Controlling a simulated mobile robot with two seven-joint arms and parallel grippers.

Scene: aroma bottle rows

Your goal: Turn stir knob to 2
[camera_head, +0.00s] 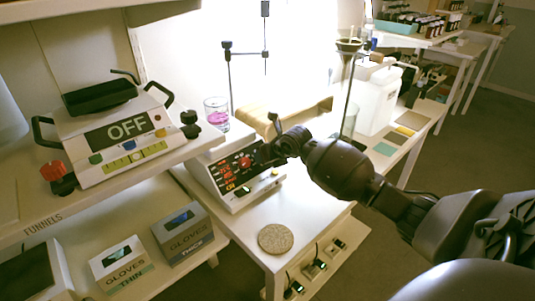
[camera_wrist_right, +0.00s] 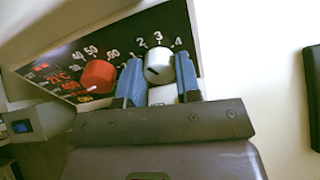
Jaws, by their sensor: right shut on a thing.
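The stir knob (camera_wrist_right: 158,66) is white with a dark mark and sits on the black panel of a white hotplate stirrer (camera_head: 236,200). Numbers 2, 3 and 4 show above it in the right wrist view; the mark shows low on its left face, and I cannot tell exactly which number it indicates. My right gripper (camera_wrist_right: 160,82) has its blue fingers on either side of the white knob and is shut on it. In the head view the right gripper (camera_head: 268,153) is at the panel and hides the white knob. My left gripper is not in view.
A red knob (camera_wrist_right: 98,76) is close left of the fingers. A beaker with pink liquid (camera_head: 216,113) stands on the stirrer. A stand (camera_head: 230,80) rises behind. A round cork-like mat (camera_head: 275,239) lies in front. A balance-like device reading OFF (camera_head: 127,127) is at left.

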